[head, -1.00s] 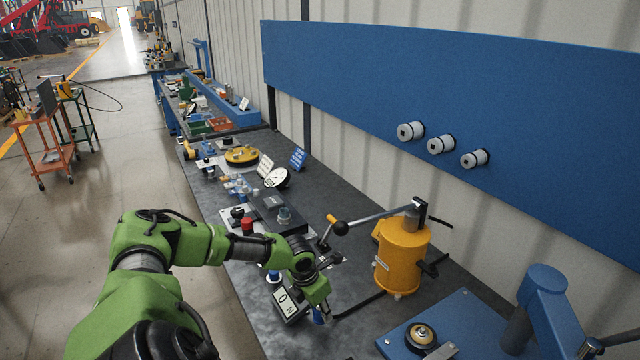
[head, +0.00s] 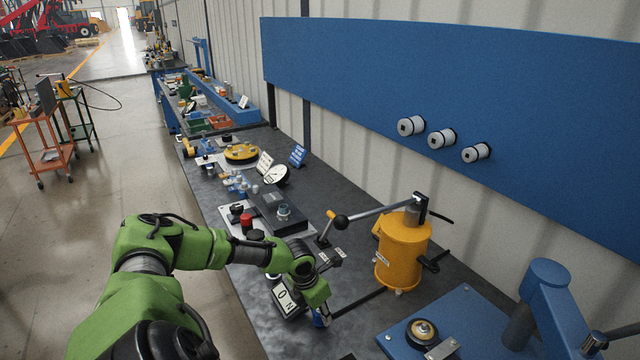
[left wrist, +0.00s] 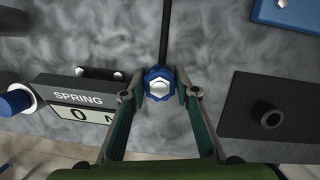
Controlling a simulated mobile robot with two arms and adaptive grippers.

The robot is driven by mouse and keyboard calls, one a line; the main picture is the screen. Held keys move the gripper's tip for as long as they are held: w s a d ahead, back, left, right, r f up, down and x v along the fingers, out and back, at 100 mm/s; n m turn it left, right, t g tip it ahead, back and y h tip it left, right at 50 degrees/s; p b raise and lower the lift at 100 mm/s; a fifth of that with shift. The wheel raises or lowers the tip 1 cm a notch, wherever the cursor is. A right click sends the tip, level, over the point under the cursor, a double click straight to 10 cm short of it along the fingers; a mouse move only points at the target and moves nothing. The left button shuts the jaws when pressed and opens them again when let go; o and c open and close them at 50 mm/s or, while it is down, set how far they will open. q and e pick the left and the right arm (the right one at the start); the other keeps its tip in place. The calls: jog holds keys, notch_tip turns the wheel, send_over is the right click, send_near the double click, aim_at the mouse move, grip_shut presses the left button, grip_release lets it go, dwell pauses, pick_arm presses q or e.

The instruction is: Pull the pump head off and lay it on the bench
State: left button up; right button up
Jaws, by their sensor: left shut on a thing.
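The yellow pump (head: 403,258) stands upright on the dark bench, with a long lever handle (head: 378,214) across its top. A dark hose (head: 358,303) runs from the pump's foot to my left gripper. My left gripper (left wrist: 160,88) is shut on a blue ribbed coupling with a silver hex centre (left wrist: 159,87), one finger on each side. The hose leads away from that coupling in the left wrist view. In the head view my left gripper (head: 321,314) is low over the bench, and its fingers mostly hide the coupling. I cannot tell whether the coupling is seated on anything below. My right gripper is not in view.
A spring force display (left wrist: 78,104) stands just left of the gripper. A dark block with a round port (left wrist: 268,118) lies to its right. A blue plate (head: 456,325) fills the front right. Bare bench (head: 345,180) lies behind the pump.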

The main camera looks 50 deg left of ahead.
pick_arm(q)
jog(key=shift+f+b, duration=0.4)
jog(key=shift+f, duration=0.25)
jog(key=o, duration=1.3)
jog(key=shift+r, duration=0.2)
jog(key=shift+a, duration=0.2)
jog(key=shift+r, duration=0.2)
jog(key=v, duration=0.7)
jog(key=d+v, duration=0.1)
jog(key=v, duration=0.3)
jog(key=shift+s+r, duration=0.1)
jog(key=shift+r, duration=0.05)
